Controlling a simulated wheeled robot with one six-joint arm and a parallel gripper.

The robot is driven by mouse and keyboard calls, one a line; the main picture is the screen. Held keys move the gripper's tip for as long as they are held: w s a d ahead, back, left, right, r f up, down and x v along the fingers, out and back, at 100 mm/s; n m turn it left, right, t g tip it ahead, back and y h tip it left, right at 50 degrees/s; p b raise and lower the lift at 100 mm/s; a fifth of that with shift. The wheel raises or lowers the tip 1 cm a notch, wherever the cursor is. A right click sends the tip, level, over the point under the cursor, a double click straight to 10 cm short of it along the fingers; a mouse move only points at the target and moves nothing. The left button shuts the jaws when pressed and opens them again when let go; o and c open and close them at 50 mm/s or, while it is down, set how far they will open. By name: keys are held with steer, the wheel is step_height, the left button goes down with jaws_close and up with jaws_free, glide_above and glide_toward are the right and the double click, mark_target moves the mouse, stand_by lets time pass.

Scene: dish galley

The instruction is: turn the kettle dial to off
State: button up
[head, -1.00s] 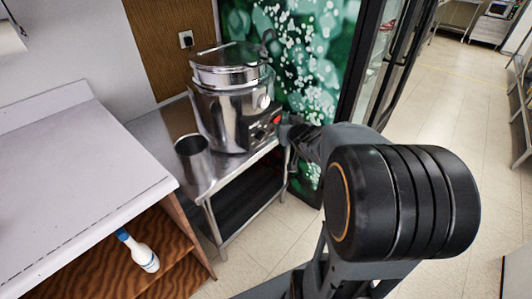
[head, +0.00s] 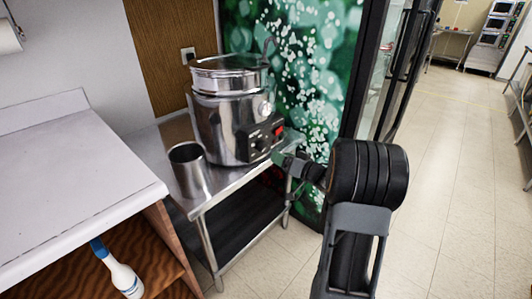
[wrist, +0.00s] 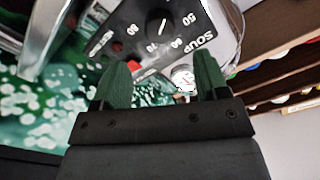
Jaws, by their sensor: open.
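The kettle (head: 222,120) is a shiny metal pot with a lid, upright on a steel table. Its black control panel (head: 264,141) faces front right and carries a dark round dial (head: 260,144) and a red switch (head: 279,132). In the wrist view the dial (wrist: 158,22) shows with a white pointer mark and numbers around it, and the red switch (wrist: 133,60) is lower left of it. My gripper (wrist: 160,85) is open, its two green fingers apart and pointing toward the panel. The dial is beyond the fingertips and not between them. In the head view my arm partly hides the gripper.
A steel cup (head: 189,170) stands on the steel table (head: 216,193) left of the kettle. A white counter (head: 75,185) is at left, with a spray bottle (head: 120,270) on its lower shelf. Open floor (head: 440,190) lies at right.

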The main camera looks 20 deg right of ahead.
mark_target(265, 149)
steer(key=b+x, duration=0.1)
steer(key=x, duration=0.6)
steer(key=shift+w+a, duration=0.1)
steer(key=shift+w, duration=0.15)
steer(key=c, duration=0.9)
